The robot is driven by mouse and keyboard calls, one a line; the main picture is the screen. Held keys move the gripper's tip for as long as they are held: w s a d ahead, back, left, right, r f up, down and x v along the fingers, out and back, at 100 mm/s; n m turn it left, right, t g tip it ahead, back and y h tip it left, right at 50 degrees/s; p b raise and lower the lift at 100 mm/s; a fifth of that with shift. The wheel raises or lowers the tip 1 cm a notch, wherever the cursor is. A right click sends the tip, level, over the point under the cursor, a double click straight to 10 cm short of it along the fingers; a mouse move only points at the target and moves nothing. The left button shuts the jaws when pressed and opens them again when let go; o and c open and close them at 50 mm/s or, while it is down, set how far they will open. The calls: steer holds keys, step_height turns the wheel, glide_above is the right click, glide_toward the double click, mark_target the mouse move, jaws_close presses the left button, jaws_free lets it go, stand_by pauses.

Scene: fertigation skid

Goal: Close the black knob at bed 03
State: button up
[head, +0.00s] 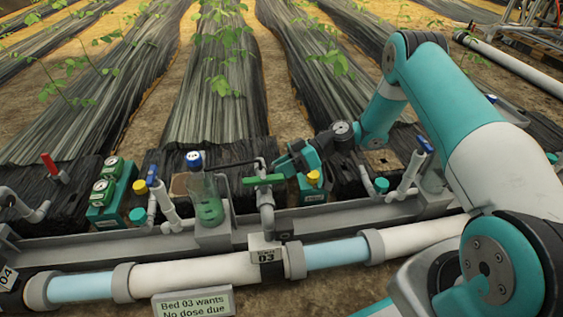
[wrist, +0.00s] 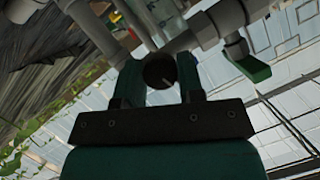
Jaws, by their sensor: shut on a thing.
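The black knob (wrist: 160,70) shows in the wrist view as a dark round cap with a light mark, between the two teal fingers of my gripper (wrist: 160,82). The fingers are shut on its sides. In the head view my gripper (head: 284,168) reaches in from the right, just behind the riser with the green lever (head: 262,180). The knob cannot be made out clearly there. A sign (head: 193,303) in front reads "Bed 03 wants No dose due".
A flask of green liquid (head: 208,204) with a blue-and-white cap stands left of the riser. A yellow-capped teal unit (head: 313,186) is close on the right. A blue-handled valve (head: 424,146) stands farther right. The white main pipe (head: 195,272) crosses the front.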

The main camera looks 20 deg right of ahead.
steer(key=shift+m+g+y+p, duration=0.3)
steer(key=shift+m+g, duration=0.2)
steer(key=shift+m, duration=0.5)
steer(key=o, duration=0.9)
steer(key=shift+d, duration=0.1)
steer(key=p+v, duration=0.3)
steer(key=v, duration=0.4)
steer(key=shift+d, duration=0.2)
steer(key=shift+w+r, duration=0.1)
